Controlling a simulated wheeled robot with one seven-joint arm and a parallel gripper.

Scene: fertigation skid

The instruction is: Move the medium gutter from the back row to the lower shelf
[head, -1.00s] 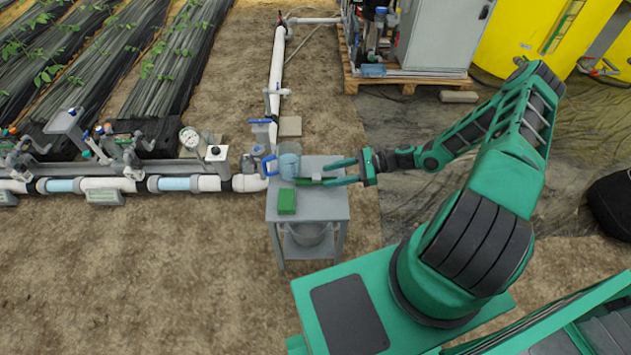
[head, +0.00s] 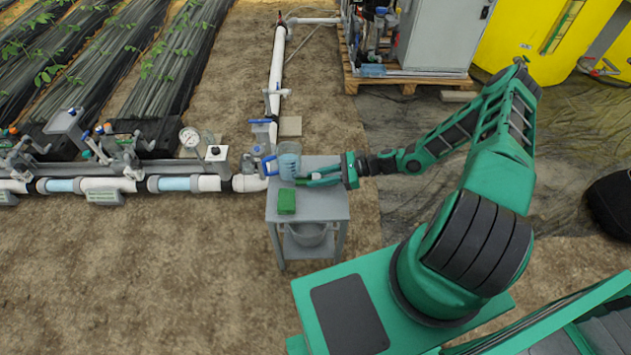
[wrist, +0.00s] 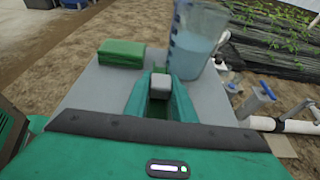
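I cannot make out a gutter in any view. A small grey table (head: 325,208) has a lower shelf (head: 290,247). My gripper (head: 306,181) is low over the table top, reaching in from the right. In the wrist view its fingers (wrist: 161,90) are close together, with a small grey block (wrist: 161,82) snug between them; they look shut on it. A bit of green shows just beyond the block, and its full shape is hidden. The block appears at table-top level; I cannot tell whether it is lifted.
A clear jug with bluish liquid (head: 289,162) stands close beyond my fingers, also in the wrist view (wrist: 190,45). A green box (head: 287,201) lies at the front left of the top. A grey bucket (head: 308,234) occupies the lower shelf.

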